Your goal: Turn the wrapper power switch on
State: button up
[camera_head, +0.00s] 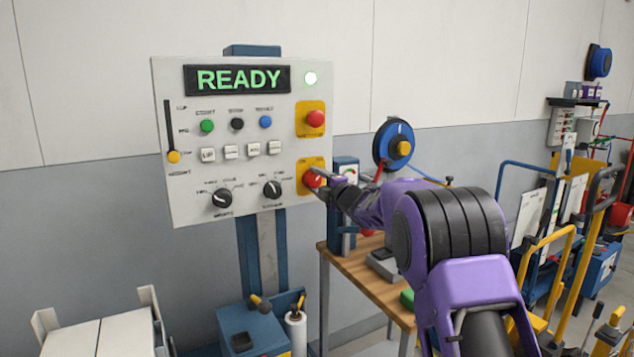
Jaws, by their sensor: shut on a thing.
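The control panel (187,187) is a pale upright board on a blue post. A red rotary switch (309,180) sits on the lower yellow plate (313,163) at the panel's right edge. My gripper (318,176) reaches it from the right and is shut on it. The fingers hide part of the switch, so its exact angle is unclear. I cannot read a label saying this is the wrapper power switch.
A red button (315,118) on another yellow plate is just above. Two black dials (222,198) and several small buttons share the panel. A wooden bench (368,283) stands below my arm. Carts (545,260) crowd the right.

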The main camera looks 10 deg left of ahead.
jog(key=o, duration=1.4)
jog(key=shift+c, duration=0.2)
jog(key=b+v, duration=0.2)
jog(key=v, duration=1.5)
jog(key=shift+s+d, duration=0.2)
